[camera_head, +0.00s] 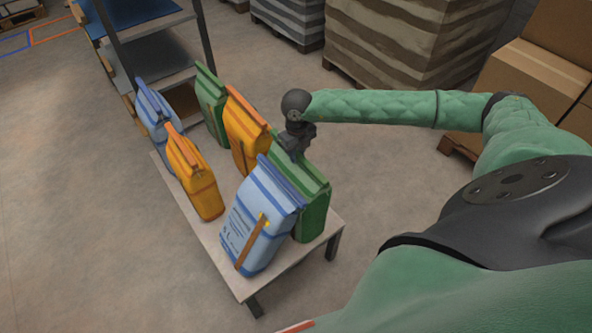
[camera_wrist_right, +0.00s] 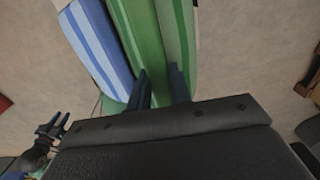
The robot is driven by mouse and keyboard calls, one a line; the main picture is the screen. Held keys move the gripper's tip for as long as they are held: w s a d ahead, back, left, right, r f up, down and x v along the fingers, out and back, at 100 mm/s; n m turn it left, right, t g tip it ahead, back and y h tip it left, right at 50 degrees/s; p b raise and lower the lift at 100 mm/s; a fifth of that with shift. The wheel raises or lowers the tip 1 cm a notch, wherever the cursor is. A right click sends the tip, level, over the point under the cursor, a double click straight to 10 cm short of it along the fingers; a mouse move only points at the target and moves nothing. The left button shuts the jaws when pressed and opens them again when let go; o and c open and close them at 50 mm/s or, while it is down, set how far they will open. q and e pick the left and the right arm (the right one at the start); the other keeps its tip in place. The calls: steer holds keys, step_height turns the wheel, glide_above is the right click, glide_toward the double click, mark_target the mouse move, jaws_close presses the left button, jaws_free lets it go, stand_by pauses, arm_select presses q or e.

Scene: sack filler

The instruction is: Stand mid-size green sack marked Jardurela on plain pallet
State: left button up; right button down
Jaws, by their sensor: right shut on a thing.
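A green sack (camera_head: 312,200) stands at the right side of a low bench, partly behind a blue-white sack. My right gripper (camera_head: 296,146) is at its top edge, shut on it. The right wrist view shows both fingers (camera_wrist_right: 160,88) on either side of the green sack's top (camera_wrist_right: 146,40). Another green sack (camera_head: 212,105) stands at the bench's far end. No name can be read on either green sack. My left gripper (camera_wrist_right: 54,126) shows small at the lower left of the right wrist view, fingers apart and empty; the head view does not show it. I cannot tell which pallet is the plain one.
The bench (camera_head: 325,228) also holds blue-white sacks (camera_head: 258,222) and orange sacks (camera_head: 195,180), close around the held sack. Behind are a shelf rack (camera_head: 150,58), loaded pallets with brown (camera_head: 395,45) and grey (camera_head: 290,20) stacks, and cardboard boxes (camera_head: 535,75). Floor at left is clear.

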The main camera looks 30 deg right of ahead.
steer(key=shift+w+r+p, duration=0.1)
steer(key=shift+r+p, duration=0.5)
steer(key=shift+r, duration=1.4)
